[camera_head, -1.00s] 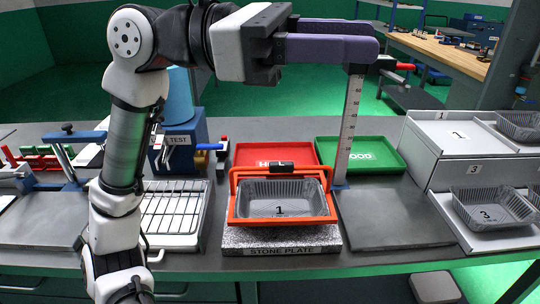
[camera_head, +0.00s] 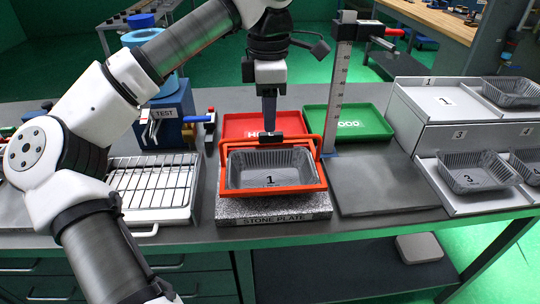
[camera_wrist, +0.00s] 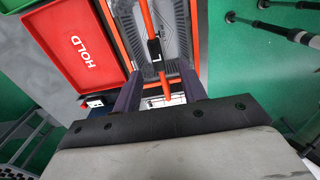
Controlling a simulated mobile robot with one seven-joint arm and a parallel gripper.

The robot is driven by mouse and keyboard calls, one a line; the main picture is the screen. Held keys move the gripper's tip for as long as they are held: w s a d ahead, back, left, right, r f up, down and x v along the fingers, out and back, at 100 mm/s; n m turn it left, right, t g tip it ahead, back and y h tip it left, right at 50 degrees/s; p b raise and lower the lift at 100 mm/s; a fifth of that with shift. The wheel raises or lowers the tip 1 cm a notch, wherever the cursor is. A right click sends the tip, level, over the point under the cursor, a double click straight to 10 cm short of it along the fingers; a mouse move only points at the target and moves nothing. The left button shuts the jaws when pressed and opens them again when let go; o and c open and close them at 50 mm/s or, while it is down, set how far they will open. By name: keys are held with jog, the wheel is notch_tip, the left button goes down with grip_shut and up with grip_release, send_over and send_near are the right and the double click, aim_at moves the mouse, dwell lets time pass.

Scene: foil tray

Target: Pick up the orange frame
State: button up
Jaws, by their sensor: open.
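The orange frame (camera_head: 312,187) holds a foil tray marked 1 (camera_head: 270,170) and sits on the speckled stone plate (camera_head: 310,205). Its handle stands up over the tray, with a black grip (camera_head: 271,138) at the top middle. My gripper (camera_head: 269,125) points down with its fingertips right at or just above that grip. In the wrist view my gripper (camera_wrist: 160,88) is open, with its two purple fingers apart. The orange handle bar (camera_wrist: 146,18) and its black grip run between the finger lines there. I cannot tell whether the fingers touch the grip.
A red HOLD tray (camera_head: 240,124) and a green GOOD tray (camera_head: 372,120) lie behind. A measuring post (camera_head: 341,75) stands close right of the frame. A wire rack (camera_head: 150,185) is at left, a bare dark plate (camera_head: 385,185) at right. More foil trays (camera_head: 478,172) stand farther right.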

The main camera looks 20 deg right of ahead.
aim_at(271, 141)
notch_tip(271, 141, down, 3)
jog(key=shift+f, duration=0.2)
jog(key=shift+w+d+f+p, duration=0.1)
jog(key=shift+f+p, duration=0.15)
jog(key=shift+f, duration=0.65)
jog(key=shift+s+d+f+p, duration=0.1)
jog(key=shift+f+p, duration=0.15)
jog(key=shift+f, duration=0.65)
jog(key=shift+w+d+f+p, duration=0.1)
jog(key=shift+f+p, duration=0.15)
jog(key=shift+f, duration=0.65)
jog(key=shift+c, duration=0.3)
grip_shut()
